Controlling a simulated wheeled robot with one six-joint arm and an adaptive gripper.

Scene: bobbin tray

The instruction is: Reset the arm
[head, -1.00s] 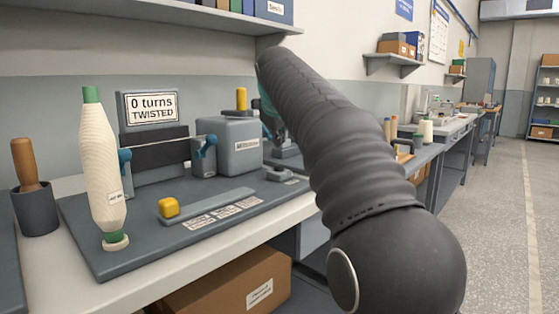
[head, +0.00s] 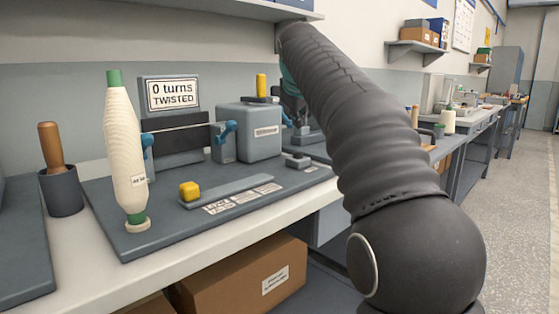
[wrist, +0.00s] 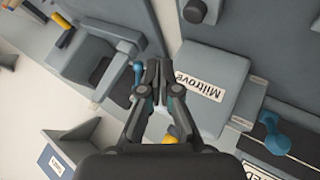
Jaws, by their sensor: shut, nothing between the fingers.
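My gripper (wrist: 158,75) shows in the wrist view with its two fingers together, shut and empty. It is above the bench, beside a grey box (wrist: 190,65) with a label that reads "Miltrove". In the head view my dark, sleeved arm reaches from the lower right to the upper middle, and my gripper is hidden behind it. The grey box also shows in the head view (head: 249,143), left of the arm. A sign (head: 172,94) behind the bench unit reads "0 turns TWISTED".
A tall cream bobbin (head: 123,150) stands upright on the dark base plate (head: 150,236). A yellow knob (head: 189,191) sits on a grey bar on the plate. A wooden-handled tool (head: 51,146) stands in a dark cup (head: 62,193). Cardboard boxes (head: 240,277) lie under the bench.

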